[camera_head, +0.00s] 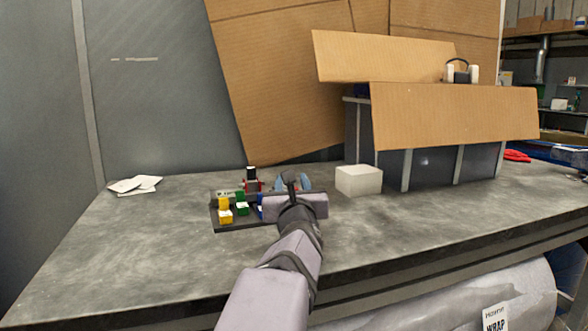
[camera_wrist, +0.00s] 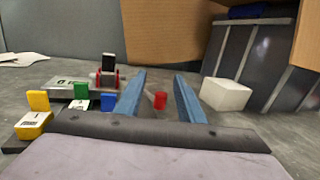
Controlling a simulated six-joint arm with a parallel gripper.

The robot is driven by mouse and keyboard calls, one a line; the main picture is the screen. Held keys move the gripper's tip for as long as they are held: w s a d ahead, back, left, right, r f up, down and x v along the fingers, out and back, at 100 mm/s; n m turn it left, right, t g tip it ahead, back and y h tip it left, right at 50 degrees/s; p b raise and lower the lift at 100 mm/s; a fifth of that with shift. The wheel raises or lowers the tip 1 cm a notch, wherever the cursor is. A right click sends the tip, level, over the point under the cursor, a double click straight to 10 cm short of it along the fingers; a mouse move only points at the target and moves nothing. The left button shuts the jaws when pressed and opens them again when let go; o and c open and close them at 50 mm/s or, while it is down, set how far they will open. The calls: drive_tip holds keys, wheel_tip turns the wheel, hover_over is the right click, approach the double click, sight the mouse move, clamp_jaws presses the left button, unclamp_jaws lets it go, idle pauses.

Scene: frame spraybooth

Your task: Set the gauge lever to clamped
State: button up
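The gauge lever (camera_head: 251,174) has a black top and stands roughly upright between red side pieces on a grey base. In the wrist view the lever (camera_wrist: 109,63) is at upper left, beyond the coloured blocks and left of my fingers. A label (camera_wrist: 71,82) on the base is too small to read. My gripper (camera_wrist: 160,76) has two blue fingers spread apart with nothing held. In the head view my gripper (camera_head: 292,182) is right of the lever, and my wrist hides part of the area. No clamp marking can be read.
Yellow (camera_wrist: 38,101), green (camera_wrist: 81,90) and blue (camera_wrist: 108,101) upright pieces stand on a dark board (camera_head: 238,225) at left. A red cylinder (camera_wrist: 160,100) shows between my fingers, farther off. A white block (camera_head: 359,180) and a cardboard-topped booth (camera_head: 425,165) stand right. The front left table is clear.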

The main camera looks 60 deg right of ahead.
drive_tip(key=r+p, duration=0.1)
drive_tip(key=p, duration=0.1)
drive_tip(key=w+d+n+t+y+p, duration=0.1)
drive_tip(key=p, duration=0.1)
drive_tip(key=shift+r+t, duration=0.3)
drive_tip(key=shift+r, duration=0.1)
drive_tip(key=p, duration=0.1)
drive_tip(key=t+p, duration=0.1)
drive_tip(key=p, duration=0.1)
drive_tip(key=shift+w+r+n+y, duration=0.2)
drive_tip(key=shift+n+y, duration=0.1)
drive_tip(key=shift+y, duration=0.1)
drive_tip(key=s+f+t+y+p, duration=0.1)
drive_tip(key=s+p, duration=0.1)
drive_tip(key=p, duration=0.2)
drive_tip(key=s+a+f+n+y+p, duration=0.1)
drive_tip(key=p, duration=0.4)
drive_tip(key=s+a+f+n+t+y+p, duration=0.1)
drive_tip(key=s+f+p, duration=0.1)
drive_tip(key=p, duration=0.3)
drive_tip(key=shift+s+a+f+t, duration=0.1)
drive_tip(key=shift+s+a+t, duration=0.1)
drive_tip(key=shift+s+t, duration=0.15)
drive_tip(key=shift+s+f, duration=0.3)
drive_tip(key=shift+f, duration=0.05)
drive_tip(key=shift+p+x, duration=0.8)
drive_tip(key=shift+x, duration=2.9)
drive_tip(key=shift+f, duration=0.2)
clamp_jaws()
